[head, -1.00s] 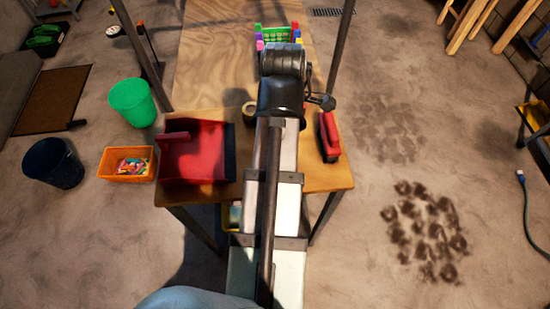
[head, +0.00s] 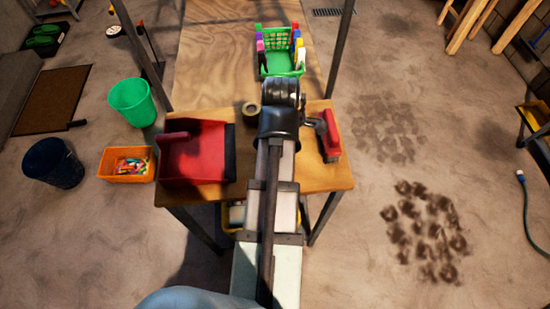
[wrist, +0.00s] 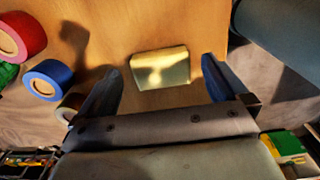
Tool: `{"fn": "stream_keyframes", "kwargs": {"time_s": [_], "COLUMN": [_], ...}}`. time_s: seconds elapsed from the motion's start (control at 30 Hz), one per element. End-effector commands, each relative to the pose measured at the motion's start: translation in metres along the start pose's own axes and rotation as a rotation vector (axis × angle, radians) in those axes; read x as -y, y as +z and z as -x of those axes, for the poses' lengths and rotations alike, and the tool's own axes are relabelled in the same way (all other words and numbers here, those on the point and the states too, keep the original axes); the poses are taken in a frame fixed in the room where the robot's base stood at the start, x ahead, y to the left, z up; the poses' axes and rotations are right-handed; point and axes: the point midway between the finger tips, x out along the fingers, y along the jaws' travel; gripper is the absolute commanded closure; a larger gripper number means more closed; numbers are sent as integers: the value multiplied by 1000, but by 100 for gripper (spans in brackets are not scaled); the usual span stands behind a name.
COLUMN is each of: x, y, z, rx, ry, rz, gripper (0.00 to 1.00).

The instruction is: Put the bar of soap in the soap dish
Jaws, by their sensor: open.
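The pale yellow bar of soap (wrist: 160,68) lies flat on the wooden table in the wrist view. My gripper (wrist: 161,65) is open, with one dark finger to the left of the bar and one to the right. A gap of bare wood shows between the bar and the left finger; the right finger is closer to it. I cannot tell how high the fingers are above the table. In the head view my arm hides the bar and the fingers. I cannot make out a soap dish in either view.
A red dustpan (head: 192,155) lies left of my arm, a red brush (head: 330,140) to its right. A green basket (head: 280,62) with coloured pieces stands farther back. Red (wrist: 20,38) and blue (wrist: 47,80) tape rolls are left of the gripper. The table (head: 215,55) is clear at back left.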

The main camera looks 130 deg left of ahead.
Motion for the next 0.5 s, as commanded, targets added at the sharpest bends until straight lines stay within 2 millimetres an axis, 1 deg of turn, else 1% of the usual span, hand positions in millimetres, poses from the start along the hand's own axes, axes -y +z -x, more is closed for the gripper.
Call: {"fn": "stream_keyframes", "kwargs": {"time_s": [0.03, 0.17, 0.43, 0.5], "x": [1, 1, 1, 1], "y": [0, 0, 0, 0], "z": [-7, -17, -19, -19], "rx": [-1, -1, 0, 0], "ry": [-2, 0, 1, 1], "rz": [0, -1, -1, -1], "gripper": [0, 0, 0, 7]}}
